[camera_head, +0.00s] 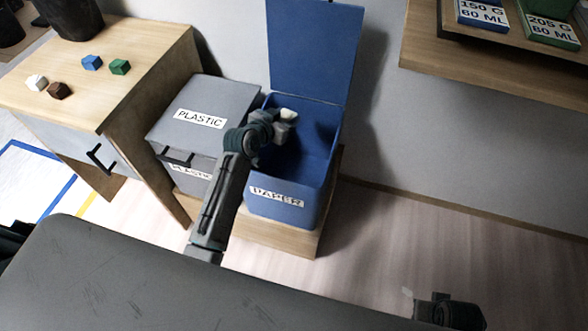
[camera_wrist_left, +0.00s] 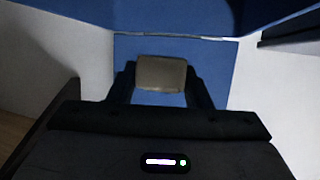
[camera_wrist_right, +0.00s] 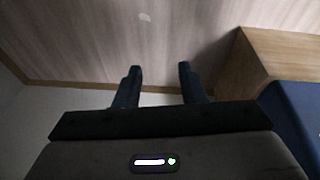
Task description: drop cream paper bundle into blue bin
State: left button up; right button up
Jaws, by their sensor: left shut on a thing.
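The blue bin (camera_head: 272,208), labelled PAPER, stands with its lid (camera_head: 313,50) raised against the wall. My left gripper (camera_head: 282,122) is over the bin's opening, near its back left part. It is shut on the cream paper bundle (camera_head: 289,115). In the left wrist view the bundle (camera_wrist_left: 161,73) sits between the two fingers, with blue bin surface behind it. My right gripper (camera_wrist_right: 158,80) is open and empty, its fingers apart above the floor. In the head view only part of the right gripper (camera_head: 437,302) shows, at the lower right.
A grey PLASTIC bin (camera_head: 205,110) with its lid shut stands left of the blue bin. A wooden table (camera_head: 130,60) holds several small coloured blocks at the left. A wooden shelf (camera_head: 480,75) juts out at the upper right. The floor (camera_head: 400,240) right of the bin is clear.

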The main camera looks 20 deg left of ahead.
pick_arm(q)
jog(key=o, duration=1)
jog(key=shift+o, duration=0.2)
jog(key=v, duration=1.1)
pick_arm(e)
jog(key=shift+d+f, duration=0.1)
jog(key=shift+f, duration=0.7)
pick_arm(q)
jog(key=shift+f, duration=0.1)
pick_arm(e)
jog(key=shift+s+r, duration=0.1)
